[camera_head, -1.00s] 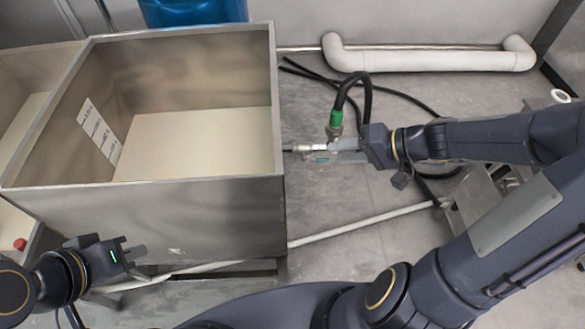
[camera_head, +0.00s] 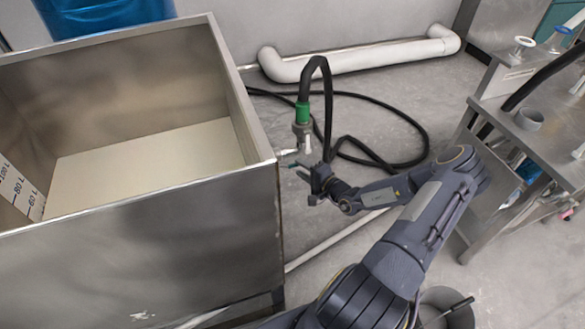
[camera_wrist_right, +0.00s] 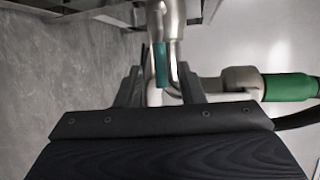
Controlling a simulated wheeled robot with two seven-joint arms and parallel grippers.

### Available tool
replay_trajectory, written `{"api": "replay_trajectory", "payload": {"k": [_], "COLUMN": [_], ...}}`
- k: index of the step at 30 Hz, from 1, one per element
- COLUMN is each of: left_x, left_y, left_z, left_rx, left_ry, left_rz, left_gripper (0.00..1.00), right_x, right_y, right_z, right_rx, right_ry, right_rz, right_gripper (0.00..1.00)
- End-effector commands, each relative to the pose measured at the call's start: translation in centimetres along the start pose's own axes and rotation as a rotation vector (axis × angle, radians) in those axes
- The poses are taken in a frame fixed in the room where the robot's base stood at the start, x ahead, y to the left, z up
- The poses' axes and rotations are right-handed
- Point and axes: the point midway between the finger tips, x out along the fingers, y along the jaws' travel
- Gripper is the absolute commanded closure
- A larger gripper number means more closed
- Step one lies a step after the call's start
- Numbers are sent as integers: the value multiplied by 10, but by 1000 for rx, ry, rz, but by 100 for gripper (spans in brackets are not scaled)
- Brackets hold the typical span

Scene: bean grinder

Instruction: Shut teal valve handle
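The teal valve handle (camera_wrist_right: 161,65) shows in the right wrist view as a narrow upright strip in front of the metal valve (camera_wrist_right: 172,30). In the head view the valve's metal fitting (camera_head: 302,132) sits just right of the steel tank, under a green hose connector (camera_head: 303,111); the handle is small and hard to make out there. My right gripper (camera_head: 305,185) is at the valve, pointing left toward the tank. In the wrist view its two fingers (camera_wrist_right: 160,88) are apart, with the teal handle between them; contact is not clear. My left gripper is out of view.
The steel tank (camera_head: 210,215) fills the left side. A black hose (camera_head: 415,135) loops over the floor behind my right arm. A thick white pipe (camera_head: 360,60) runs along the wall. A steel table (camera_head: 545,140) stands at right.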

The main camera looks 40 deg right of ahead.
Motion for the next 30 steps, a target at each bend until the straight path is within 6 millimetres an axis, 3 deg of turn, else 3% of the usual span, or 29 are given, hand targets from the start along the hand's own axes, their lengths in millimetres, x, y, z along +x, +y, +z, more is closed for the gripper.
{"api": "replay_trajectory", "payload": {"k": [7,17,25,30], "left_x": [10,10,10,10], "left_y": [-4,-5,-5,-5], "left_z": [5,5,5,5], "left_rx": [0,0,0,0], "left_ry": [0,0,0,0], "left_rz": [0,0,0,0], "left_gripper": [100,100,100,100], "right_x": [32,37,37,37], "right_y": [2,0,0,0], "right_z": [1,1,1,1], "right_rx": [-1,0,-1,-1], "right_ry": [-3,-3,-3,-3], "right_rz": [0,0,0,0], "right_gripper": [65,65,98,100]}}
